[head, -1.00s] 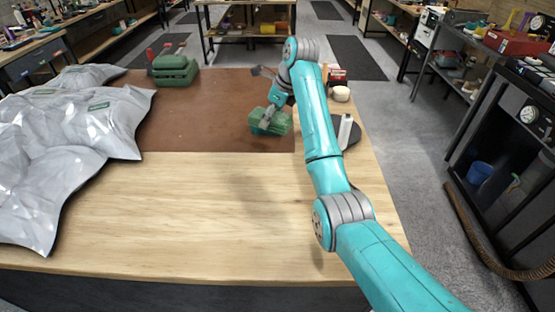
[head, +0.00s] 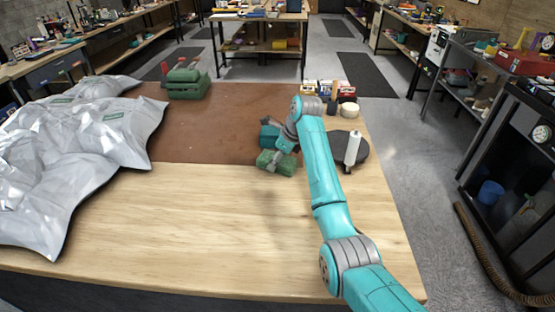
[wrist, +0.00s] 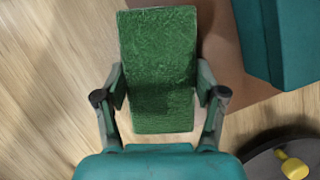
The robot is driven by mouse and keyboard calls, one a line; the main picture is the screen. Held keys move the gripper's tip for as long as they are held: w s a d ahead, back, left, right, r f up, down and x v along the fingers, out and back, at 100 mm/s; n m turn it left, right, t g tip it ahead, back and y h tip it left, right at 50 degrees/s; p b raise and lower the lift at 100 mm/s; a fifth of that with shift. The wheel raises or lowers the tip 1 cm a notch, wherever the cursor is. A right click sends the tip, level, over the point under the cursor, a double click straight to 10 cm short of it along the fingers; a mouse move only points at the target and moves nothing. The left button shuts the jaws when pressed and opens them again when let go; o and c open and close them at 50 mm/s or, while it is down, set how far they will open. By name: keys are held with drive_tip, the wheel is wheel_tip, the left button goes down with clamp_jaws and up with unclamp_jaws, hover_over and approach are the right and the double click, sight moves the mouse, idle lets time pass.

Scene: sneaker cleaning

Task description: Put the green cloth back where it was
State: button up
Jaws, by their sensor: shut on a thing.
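The green cloth (head: 277,163) is a folded, thick pad. My gripper (head: 284,152) is shut on it and appears to hold it above the mat's front edge and the bare wood. In the wrist view the cloth (wrist: 158,60) sits between the two fingers (wrist: 160,92), which press on its sides. Its far end reaches past the fingertips. Part of it is hidden by the gripper in the head view.
A teal block (head: 268,136) stands on the brown mat (head: 215,130) just behind the cloth. A dark round tray (head: 360,149) with a white bottle (head: 352,148) is to the right. A grey bag (head: 60,170) covers the left. A green case (head: 187,83) stands behind. Front wood is clear.

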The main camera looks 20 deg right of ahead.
drive_tip(key=o, duration=1.1)
drive_tip(key=v, duration=1.2)
